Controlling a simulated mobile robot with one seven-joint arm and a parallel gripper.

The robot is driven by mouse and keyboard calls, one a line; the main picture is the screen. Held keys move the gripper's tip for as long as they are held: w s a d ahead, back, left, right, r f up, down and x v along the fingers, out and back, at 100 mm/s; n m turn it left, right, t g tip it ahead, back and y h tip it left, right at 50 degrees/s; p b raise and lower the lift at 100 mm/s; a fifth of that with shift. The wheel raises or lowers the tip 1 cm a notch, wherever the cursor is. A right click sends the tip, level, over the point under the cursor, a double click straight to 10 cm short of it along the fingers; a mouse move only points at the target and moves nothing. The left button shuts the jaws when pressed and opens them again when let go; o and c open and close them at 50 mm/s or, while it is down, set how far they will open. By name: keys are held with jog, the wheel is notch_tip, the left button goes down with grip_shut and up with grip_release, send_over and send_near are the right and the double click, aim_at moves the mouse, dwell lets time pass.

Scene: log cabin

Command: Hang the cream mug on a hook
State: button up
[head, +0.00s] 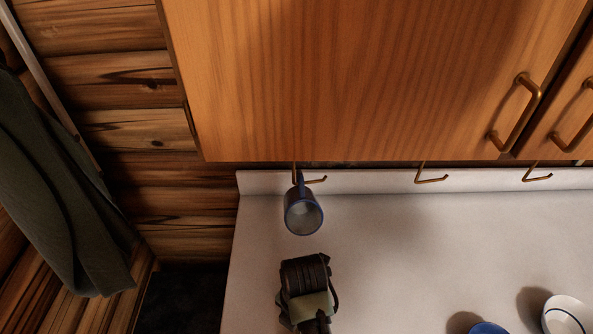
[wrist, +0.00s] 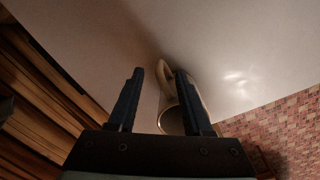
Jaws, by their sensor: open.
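A pale cream mug (head: 566,316) with a dark line stands on the counter at the lower right of the head view, cut off by the frame edge. A blue mug (head: 303,213) with a greyish inside hangs by its handle on the left brass hook (head: 316,180). My gripper (wrist: 160,72) is open in the wrist view. A mug with a pale-looking handle (wrist: 166,76) shows between and beyond its fingers, partly hidden by the right finger; I cannot tell which mug it is, or whether the fingers touch it. In the head view my arm's dark end is just in front of the hanging mug.
The middle hook (head: 431,180) and right hook (head: 537,177) under the wooden cabinet (head: 350,80) are empty. Another blue item (head: 488,328) is cut off at the bottom edge. The middle of the white counter (head: 410,250) is clear. A dark cloth (head: 60,190) hangs at left.

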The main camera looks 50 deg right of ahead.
jog(key=shift+w+d+f+p, duration=0.1)
jog(key=shift+f+p, duration=0.2)
jog(key=shift+f, duration=1)
jog(key=shift+d+f+p, duration=0.1)
jog(key=shift+f+p, duration=0.2)
jog(key=shift+f, duration=1)
jog(key=shift+c, duration=0.3)
grip_shut()
jog(key=shift+a, duration=0.15)
